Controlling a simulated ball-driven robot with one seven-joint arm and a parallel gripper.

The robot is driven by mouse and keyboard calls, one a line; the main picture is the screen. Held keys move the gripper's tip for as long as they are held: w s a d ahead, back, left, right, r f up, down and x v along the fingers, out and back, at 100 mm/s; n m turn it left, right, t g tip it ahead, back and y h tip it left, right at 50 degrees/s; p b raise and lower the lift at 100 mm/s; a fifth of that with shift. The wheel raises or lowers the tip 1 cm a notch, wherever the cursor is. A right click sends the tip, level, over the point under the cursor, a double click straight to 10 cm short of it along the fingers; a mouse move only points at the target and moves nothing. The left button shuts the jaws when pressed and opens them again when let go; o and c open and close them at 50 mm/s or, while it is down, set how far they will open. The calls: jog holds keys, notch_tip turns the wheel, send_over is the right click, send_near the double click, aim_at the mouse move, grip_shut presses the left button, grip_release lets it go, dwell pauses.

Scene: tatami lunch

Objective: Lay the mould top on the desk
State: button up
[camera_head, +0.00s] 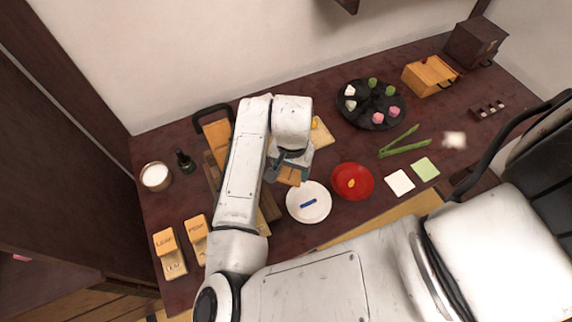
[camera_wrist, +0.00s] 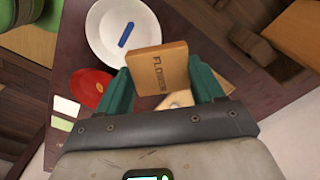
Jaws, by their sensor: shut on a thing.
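My gripper (camera_wrist: 160,72) is shut on the mould top (camera_wrist: 158,68), a tan wooden block marked FLOWER, held between the green fingers. In the head view my gripper (camera_head: 291,168) is partly hidden by my arm, and only a bit of the mould top (camera_head: 288,176) shows, left of and above the white plate. A paler wooden piece (camera_wrist: 177,99) shows partly behind the block in the wrist view. The desk (camera_head: 330,228) is dark red-brown. I cannot tell the gap between block and desk.
The white plate (camera_head: 308,214) with a blue piece, a red dish (camera_head: 352,181) and white and green squares (camera_head: 399,182) lie nearby. A black platter (camera_head: 371,118) holds sweets. Green tongs (camera_head: 399,143) lie right.

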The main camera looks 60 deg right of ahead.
jog(key=w+d+f, duration=0.1)
jog(key=f, duration=0.1)
jog(key=w+d+f, duration=0.1)
jog(key=d+f, duration=0.1)
jog(key=w+d+f, duration=0.1)
jog(key=w+f, duration=0.1)
jog(key=shift+w+d+f+p, duration=0.1)
jog(key=shift+d+f+p, duration=0.1)
jog(key=shift+p, duration=0.1)
jog(key=shift+f, duration=1.6)
jog(key=shift+f, duration=0.35)
jog(key=shift+f+b, duration=0.25)
jog(key=shift+b, duration=0.05)
jog(key=o, duration=1)
